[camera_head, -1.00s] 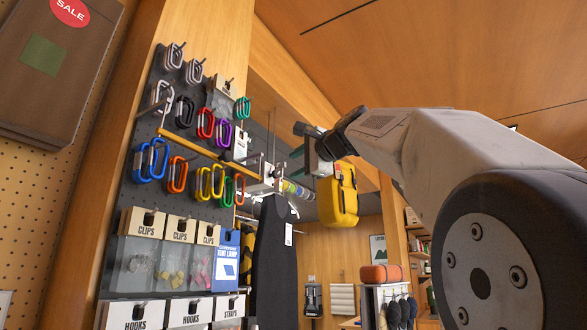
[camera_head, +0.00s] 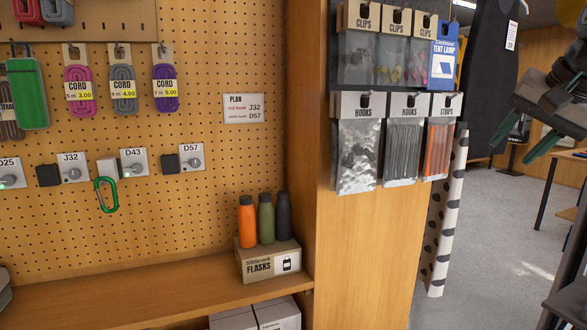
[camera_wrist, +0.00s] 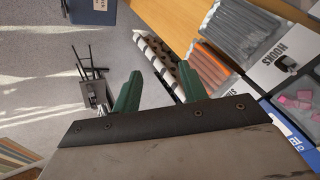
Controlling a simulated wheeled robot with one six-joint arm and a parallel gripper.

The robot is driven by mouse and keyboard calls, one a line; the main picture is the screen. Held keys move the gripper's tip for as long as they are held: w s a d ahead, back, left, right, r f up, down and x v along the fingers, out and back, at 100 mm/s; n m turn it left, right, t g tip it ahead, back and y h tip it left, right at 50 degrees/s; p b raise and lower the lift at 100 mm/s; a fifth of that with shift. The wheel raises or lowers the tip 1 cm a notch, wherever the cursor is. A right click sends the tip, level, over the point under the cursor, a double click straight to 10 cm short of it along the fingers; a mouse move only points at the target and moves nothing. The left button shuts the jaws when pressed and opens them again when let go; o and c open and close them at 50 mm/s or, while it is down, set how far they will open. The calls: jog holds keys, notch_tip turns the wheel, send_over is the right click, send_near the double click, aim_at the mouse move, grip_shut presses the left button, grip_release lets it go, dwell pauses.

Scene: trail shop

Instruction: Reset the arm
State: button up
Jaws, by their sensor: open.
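My gripper (camera_head: 533,134) is at the right edge of the head view, to the right of the hanging packets. In the wrist view its two green fingers (camera_wrist: 156,90) stand apart with nothing between them. The gripper is open and empty. Only part of my arm shows in the head view; the rest is out of frame.
A wooden post with hooks packets (camera_head: 358,145) and straps packets (camera_head: 438,140) stands left of my gripper. A spotted roll (camera_head: 443,215) leans beside it. Flasks (camera_head: 265,218) stand on a shelf. A green carabiner (camera_head: 105,195) hangs on the pegboard. Grey floor is open at right.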

jog(key=s+a+f+n+g, duration=0.3)
jog(key=s+a+f+n, duration=0.1)
jog(key=s+f, duration=0.6)
jog(key=s+a+f+n+g, duration=0.3)
jog(key=s+a+f, duration=0.4)
jog(key=s+f, duration=0.3)
jog(key=shift+f+n+h, duration=0.3)
jog(key=shift+f+n, duration=0.4)
jog(key=shift+f, duration=0.95)
jog(key=shift+a, duration=0.1)
